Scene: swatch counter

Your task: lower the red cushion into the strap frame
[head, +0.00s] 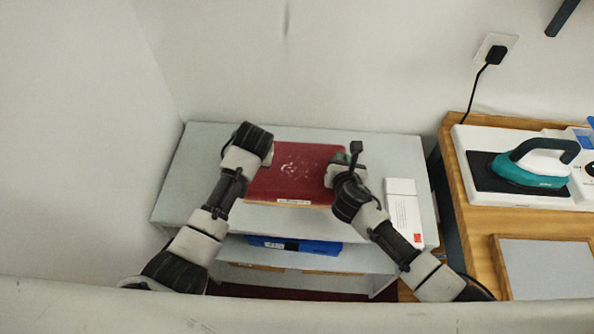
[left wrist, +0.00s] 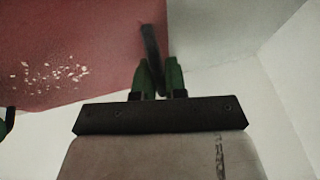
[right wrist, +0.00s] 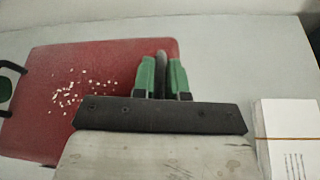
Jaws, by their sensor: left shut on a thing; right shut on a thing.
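The red cushion (head: 290,172) looks like a flat red slab with white specks on top and a pale label on its front edge. It is over the grey shelf unit's top in the head view. It also shows in the left wrist view (left wrist: 70,50) and right wrist view (right wrist: 110,65). My left gripper (left wrist: 160,78) is shut on a dark bar at one end of it. My right gripper (right wrist: 162,76) is shut on a similar bar at the other end. I cannot tell whether the cushion touches the top. I cannot make out a strap frame.
A white box (head: 403,208) lies right of the cushion on the grey top (head: 400,155). A blue item (head: 292,245) sits on the shelf below. A wooden counter (head: 480,225) at right holds a teal iron (head: 535,165). Walls stand behind and at left.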

